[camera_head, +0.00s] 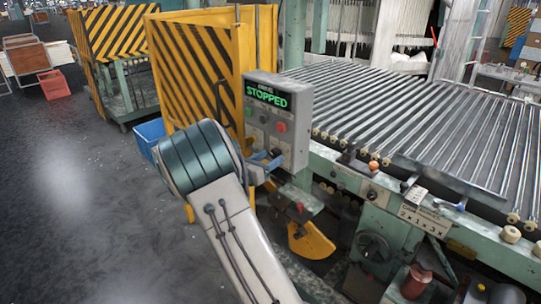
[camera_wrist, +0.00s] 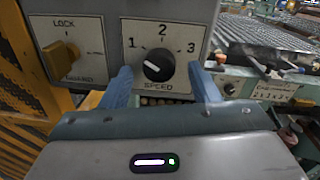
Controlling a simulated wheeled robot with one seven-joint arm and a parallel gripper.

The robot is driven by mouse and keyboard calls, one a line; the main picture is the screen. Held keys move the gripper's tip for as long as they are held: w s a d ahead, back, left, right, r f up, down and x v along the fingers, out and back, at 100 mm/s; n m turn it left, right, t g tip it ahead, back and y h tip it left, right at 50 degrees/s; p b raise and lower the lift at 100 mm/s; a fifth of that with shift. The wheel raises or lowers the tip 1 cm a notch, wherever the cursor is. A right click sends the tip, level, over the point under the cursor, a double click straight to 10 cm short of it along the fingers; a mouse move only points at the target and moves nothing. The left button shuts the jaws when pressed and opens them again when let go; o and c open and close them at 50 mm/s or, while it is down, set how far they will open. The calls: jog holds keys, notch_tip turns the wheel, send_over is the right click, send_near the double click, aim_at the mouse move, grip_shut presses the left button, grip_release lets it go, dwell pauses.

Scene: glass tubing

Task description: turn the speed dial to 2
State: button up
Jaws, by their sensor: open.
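The black speed dial (camera_wrist: 159,67) sits on a white plate marked 1, 2 and 3, with SPEED below, in the wrist view. A white line on the knob slants to the left, nearer the 1 side than the 2 at the top; its exact setting is hard to tell. My gripper (camera_wrist: 161,72) is open, with one blue finger on each side of the dial. Whether the fingers touch it is not clear. In the head view my gripper (camera_head: 266,164) is at the lower part of the grey control box (camera_head: 297,145), and the dial is not clearly visible.
A display (camera_head: 267,96) reads STOPPED above a red button (camera_head: 281,127). A yellow lock knob (camera_wrist: 64,51) is left of the dial. Yellow-black striped guards (camera_head: 195,65) stand behind the box, the roller conveyor (camera_head: 430,120) to its right. Open floor lies left.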

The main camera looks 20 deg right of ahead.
jog(key=shift+x, duration=0.75)
jog(key=c, duration=1)
jog(key=shift+o, duration=0.2)
